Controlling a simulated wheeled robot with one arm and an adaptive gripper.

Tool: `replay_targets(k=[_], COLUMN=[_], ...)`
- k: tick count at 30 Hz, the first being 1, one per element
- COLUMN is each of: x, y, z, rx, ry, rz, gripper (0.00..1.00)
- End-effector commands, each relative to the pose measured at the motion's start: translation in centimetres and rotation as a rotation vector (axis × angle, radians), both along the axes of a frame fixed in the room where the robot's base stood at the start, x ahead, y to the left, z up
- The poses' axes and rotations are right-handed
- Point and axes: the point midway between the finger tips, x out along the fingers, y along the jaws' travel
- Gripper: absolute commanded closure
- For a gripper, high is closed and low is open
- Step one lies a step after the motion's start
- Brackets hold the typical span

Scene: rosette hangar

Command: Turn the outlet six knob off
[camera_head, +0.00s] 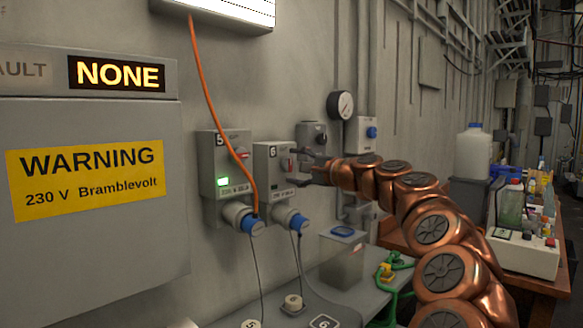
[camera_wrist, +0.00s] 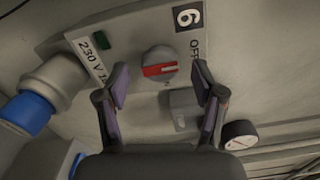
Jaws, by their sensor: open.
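The outlet six box (camera_head: 268,185) is a grey wall box marked 6, in the middle of the head view. In the wrist view its round grey knob (camera_wrist: 160,64) has a red bar lying roughly across the picture. The word OFF (camera_wrist: 195,48) is printed to the right of the knob. A dark green lamp window (camera_wrist: 102,40) is at the left; it looks unlit. My gripper (camera_wrist: 161,76) is open, its two fingers on either side of the knob's front with no clear contact. In the head view my gripper (camera_head: 302,168) is at the box's right side and partly hides the knob.
The outlet five box (camera_head: 214,160), with a lit green lamp and an orange cable in front, stands close on the left. Blue-ringed sockets (camera_head: 290,219) jut out below. A pressure gauge (camera_head: 341,105) and another grey box (camera_head: 310,134) are close behind my gripper.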

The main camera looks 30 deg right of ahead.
Motion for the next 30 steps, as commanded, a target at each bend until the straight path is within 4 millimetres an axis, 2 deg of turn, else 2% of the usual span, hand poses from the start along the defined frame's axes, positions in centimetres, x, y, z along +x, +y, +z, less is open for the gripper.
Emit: replay_targets(k=[12, 18, 24, 30], x=[-6.5, -8.9, -9.9, -9.9], y=[-1.5, -2.0, -2.1, -2.1], z=[0.1, 0.0, 0.0, -0.1], rx=[0.001, 0.000, 0.000, 0.000], ry=[-0.003, 0.000, 0.000, 0.001], rz=[-0.001, 0.001, 0.002, 0.002], gripper=[0.32, 0.32, 0.32, 0.32])
